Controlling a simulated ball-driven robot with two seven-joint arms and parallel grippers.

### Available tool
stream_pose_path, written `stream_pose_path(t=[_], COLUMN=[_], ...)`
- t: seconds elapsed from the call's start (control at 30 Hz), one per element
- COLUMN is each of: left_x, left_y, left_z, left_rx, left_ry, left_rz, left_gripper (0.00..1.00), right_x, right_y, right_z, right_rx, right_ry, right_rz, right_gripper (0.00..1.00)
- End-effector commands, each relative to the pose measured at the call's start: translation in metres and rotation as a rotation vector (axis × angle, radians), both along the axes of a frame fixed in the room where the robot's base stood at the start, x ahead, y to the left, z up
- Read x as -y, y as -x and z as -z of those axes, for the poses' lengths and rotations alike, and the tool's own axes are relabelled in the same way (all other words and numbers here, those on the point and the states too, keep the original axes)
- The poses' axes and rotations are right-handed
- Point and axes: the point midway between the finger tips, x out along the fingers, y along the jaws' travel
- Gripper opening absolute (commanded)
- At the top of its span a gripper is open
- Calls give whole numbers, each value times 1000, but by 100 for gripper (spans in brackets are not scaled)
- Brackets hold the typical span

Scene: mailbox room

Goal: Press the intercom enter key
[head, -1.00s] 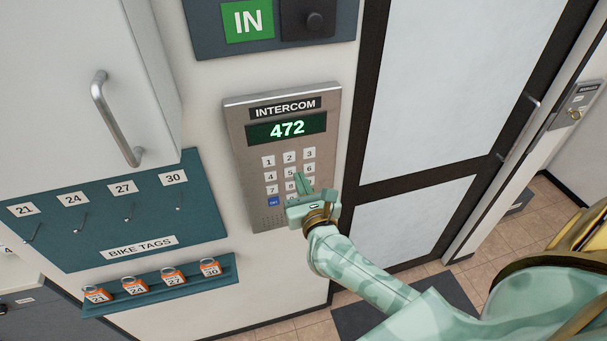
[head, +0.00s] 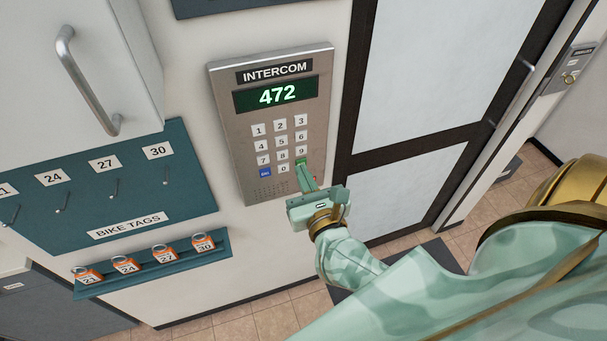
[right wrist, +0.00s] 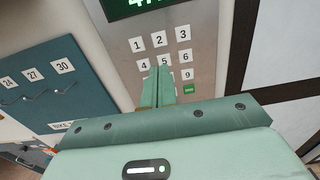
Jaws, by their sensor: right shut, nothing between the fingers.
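The grey intercom panel (head: 225,110) is on the wall, with a green display (head: 277,94) reading 472. Its keypad has white number keys, a blue key (head: 265,172) at the lower left and a green key (head: 300,162) at the lower right. The green key also shows in the right wrist view (right wrist: 189,89). My right gripper (head: 303,168) is shut and empty, its fingertips at the lower right of the keypad beside the green key. I cannot tell whether they touch the panel. In the right wrist view the fingers (right wrist: 158,75) cover some middle keys. My left gripper is out of view.
A teal bike tags board (head: 120,215) with hooks and a ledge of several orange tags is at the left. A cabinet door with a metal handle (head: 85,85) hangs above it. A dark-framed door (head: 425,75) stands right of the intercom.

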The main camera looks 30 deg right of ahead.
Motion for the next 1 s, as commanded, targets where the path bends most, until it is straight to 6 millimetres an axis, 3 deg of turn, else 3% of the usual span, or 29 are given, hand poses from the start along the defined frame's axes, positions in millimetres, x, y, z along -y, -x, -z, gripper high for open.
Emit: stream_pose_path(t=[0.13, 0.23, 0.5, 0.7, 0.77, 1.0], left_x=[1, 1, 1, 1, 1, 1], left_y=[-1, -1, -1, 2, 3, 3], left_z=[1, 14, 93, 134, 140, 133], left_rx=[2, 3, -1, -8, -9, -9], left_ry=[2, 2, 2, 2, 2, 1], left_rz=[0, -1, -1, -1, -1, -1], left_gripper=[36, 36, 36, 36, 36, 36], right_x=[0, 1, 27, 47, 51, 48], right_y=[0, 2, 15, 21, 21, 18], right_z=[2, 17, 113, 159, 165, 153], right_rx=[-1, -9, -46, -40, -32, 0], right_ry=[0, 1, 39, 50, 46, 0], right_rz=[0, 2, 41, 43, 37, 0], right_gripper=[0, 0, 0, 0, 0, 0])
